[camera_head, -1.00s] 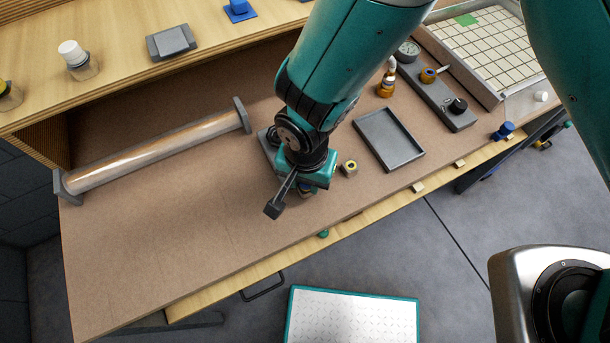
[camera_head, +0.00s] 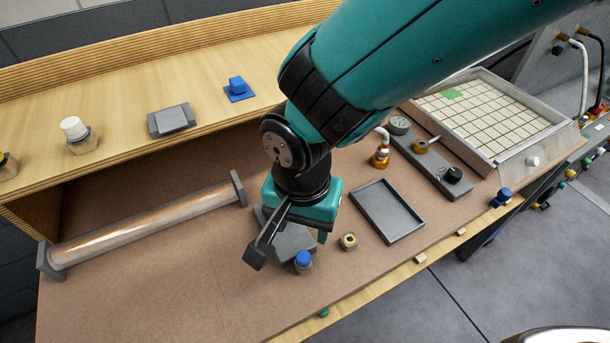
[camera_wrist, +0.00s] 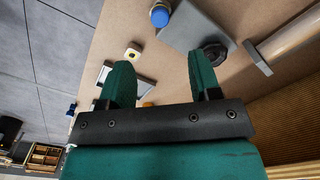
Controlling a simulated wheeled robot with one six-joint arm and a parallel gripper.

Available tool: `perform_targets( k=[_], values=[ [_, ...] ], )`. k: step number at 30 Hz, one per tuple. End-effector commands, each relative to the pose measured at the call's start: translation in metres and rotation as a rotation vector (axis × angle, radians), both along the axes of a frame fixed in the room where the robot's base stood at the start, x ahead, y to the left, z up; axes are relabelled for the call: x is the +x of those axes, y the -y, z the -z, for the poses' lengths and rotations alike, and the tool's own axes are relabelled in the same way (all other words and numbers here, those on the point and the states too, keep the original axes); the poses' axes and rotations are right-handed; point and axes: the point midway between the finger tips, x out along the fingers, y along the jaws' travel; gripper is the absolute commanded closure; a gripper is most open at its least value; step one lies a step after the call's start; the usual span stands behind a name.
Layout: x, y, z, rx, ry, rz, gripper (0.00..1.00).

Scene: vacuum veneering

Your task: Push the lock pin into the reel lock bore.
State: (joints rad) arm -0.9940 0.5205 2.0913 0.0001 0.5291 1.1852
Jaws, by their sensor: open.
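My gripper (camera_head: 297,230) is open and empty above the brown worktop, and its two fingers also show in the wrist view (camera_wrist: 162,68). Below it lies a grey block (camera_head: 293,242) with a black round knob (camera_wrist: 214,53) at one end, partly hidden by my gripper in the head view. A blue-capped cylindrical piece (camera_head: 303,261) stands against or close to the block's front edge; its blue top also shows in the wrist view (camera_wrist: 159,16). I cannot tell for certain which part is the lock pin, and no lock bore is clearly visible.
A long roller (camera_head: 150,229) with grey end plates lies at the left. A small block with a yellow ring (camera_head: 348,241) and a grey tray (camera_head: 366,198) are to the right. Farther right are a gauge panel (camera_head: 428,164) and gridded frame (camera_head: 501,95). The front-left worktop is clear.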

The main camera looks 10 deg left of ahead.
Motion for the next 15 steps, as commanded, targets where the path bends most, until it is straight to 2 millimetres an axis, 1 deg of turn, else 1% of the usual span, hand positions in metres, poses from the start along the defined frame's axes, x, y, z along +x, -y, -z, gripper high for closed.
perform_targets(
  k=[1, 3, 6, 10, 15],
  values=[
    [0.001, -0.001, -0.012, 0.006, 0.003, 0.000, 0.43],
    [0.001, -0.001, -0.026, 0.006, 0.003, 0.000, 0.43],
    [0.000, -0.001, -0.042, 0.004, 0.003, 0.000, 0.43],
    [0.000, -0.001, -0.054, 0.002, 0.001, 0.000, 0.43],
    [0.000, 0.000, -0.059, 0.000, 0.000, 0.000, 0.43]
  ],
)
